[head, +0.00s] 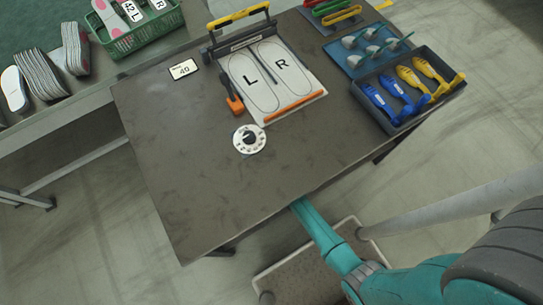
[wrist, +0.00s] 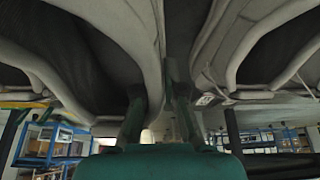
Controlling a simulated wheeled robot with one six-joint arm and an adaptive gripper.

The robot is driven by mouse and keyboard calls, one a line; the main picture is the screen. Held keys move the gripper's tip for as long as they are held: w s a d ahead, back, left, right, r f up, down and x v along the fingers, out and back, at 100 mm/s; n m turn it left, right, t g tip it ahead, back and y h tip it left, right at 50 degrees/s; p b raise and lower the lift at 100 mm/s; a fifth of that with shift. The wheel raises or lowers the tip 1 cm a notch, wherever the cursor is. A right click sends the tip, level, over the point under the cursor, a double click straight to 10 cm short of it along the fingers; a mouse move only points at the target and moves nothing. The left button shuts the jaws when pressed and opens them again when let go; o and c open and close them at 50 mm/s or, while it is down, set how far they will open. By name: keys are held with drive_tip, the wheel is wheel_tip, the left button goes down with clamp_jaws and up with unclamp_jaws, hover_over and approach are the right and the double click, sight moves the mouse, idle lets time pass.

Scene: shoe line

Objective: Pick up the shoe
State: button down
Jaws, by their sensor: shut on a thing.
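In the wrist view, a pale grey and dark mesh shoe (wrist: 138,35) fills the upper part of the picture, very close to the camera. My gripper (wrist: 158,95) points up into it, and its two dark green fingers are shut on the shoe's material in the middle. A similar grey and dark shape (wrist: 235,35) fills the upper right; I cannot tell whether it is the same shoe or a second one. The fingertips are partly lost in shadow. In the head view neither the gripper nor the shoe shows; only my teal arm does.
A dark table (head: 190,165) holds a board marked L and R (head: 265,78), a white dial (head: 249,139), a size-40 card (head: 183,69) and a tray (head: 409,88) of blue and yellow tools. A green basket (head: 140,25) stands at upper left. The table's near left is clear.

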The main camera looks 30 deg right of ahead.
drive_tip(key=s, duration=1.7)
drive_tip(key=shift+d, duration=0.45)
drive_tip(key=shift+f, duration=0.1)
